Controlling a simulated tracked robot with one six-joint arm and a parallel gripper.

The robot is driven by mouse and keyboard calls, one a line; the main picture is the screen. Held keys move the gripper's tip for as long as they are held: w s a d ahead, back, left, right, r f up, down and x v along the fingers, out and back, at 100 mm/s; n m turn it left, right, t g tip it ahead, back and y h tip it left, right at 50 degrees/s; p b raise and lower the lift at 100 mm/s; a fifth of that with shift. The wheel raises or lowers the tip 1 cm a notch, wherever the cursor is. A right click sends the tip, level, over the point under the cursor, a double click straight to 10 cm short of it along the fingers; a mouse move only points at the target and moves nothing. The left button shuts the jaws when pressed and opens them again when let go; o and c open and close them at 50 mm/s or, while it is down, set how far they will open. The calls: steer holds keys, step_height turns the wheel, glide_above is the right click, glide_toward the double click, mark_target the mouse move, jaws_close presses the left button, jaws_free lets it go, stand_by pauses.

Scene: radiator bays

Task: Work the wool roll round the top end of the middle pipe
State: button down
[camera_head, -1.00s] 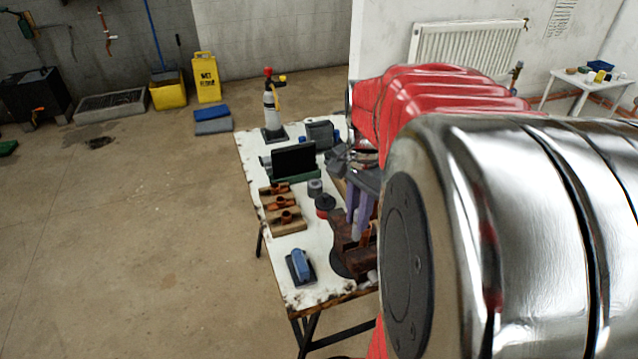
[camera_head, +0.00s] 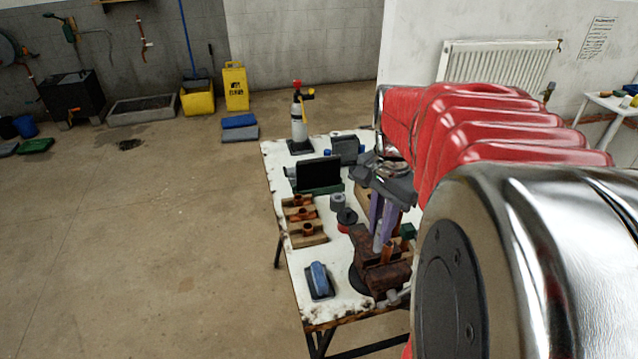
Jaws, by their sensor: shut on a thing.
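My gripper (camera_head: 383,224), with purple fingers, hangs over the dark red vise (camera_head: 378,268) at the right side of the bench. It is shut on a small pale grey piece, which looks like the wool roll (camera_head: 378,240). A copper pipe (camera_head: 387,252) stands up from the vise just right of the roll. Whether the roll touches the pipe or lies around it, I cannot tell. My fingers and arm hide part of the vise, and I cannot make out the other pipes there.
The white bench (camera_head: 281,160) also holds copper fittings on wooden blocks (camera_head: 306,239), a blue-topped block (camera_head: 318,278), a black panel (camera_head: 318,173), a grey roll (camera_head: 337,201), a dark red-edged spool (camera_head: 346,218) and a torch bottle (camera_head: 298,120). Floor to the left is open.

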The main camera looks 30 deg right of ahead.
steer(key=shift+r, duration=3.2)
steer(key=shift+w, duration=0.1)
